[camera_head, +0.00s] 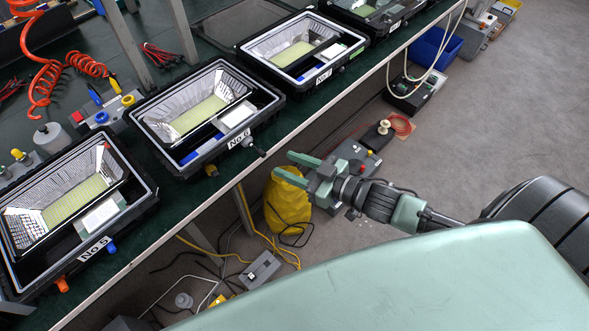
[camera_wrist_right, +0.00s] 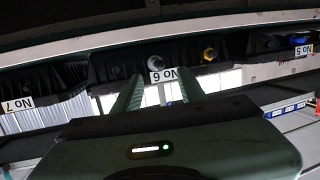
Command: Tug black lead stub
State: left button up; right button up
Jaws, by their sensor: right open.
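In the right wrist view the grey gland (camera_wrist_right: 155,61) faces me above the upside-down No 6 label. My right gripper (camera_head: 283,165) is open and empty, its two green fingers pointing at the stub from a short way off. In the wrist view the fingers (camera_wrist_right: 161,78) lie either side of the label, with the gland beyond their tips. My left gripper is not in view.
A yellow gland (camera_head: 211,170) sits left of the stub on the same housing. The No 5 housing (camera_head: 152,190) and No 7 housing (camera_head: 308,88) stand on either side. A yellow bag (camera_head: 285,205) and a grey box (camera_head: 263,268) are below the bench.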

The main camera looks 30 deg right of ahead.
aim_at(266, 155)
jog(key=x, duration=0.7)
jog(key=shift+w+a+f, duration=0.1)
jog(key=shift+w+f, duration=0.05)
jog(key=shift+w, duration=0.2)
grip_shut()
dwell(1.8)
jog(key=shift+o, duration=0.3)
grip_release()
jog(key=shift+s, duration=0.1)
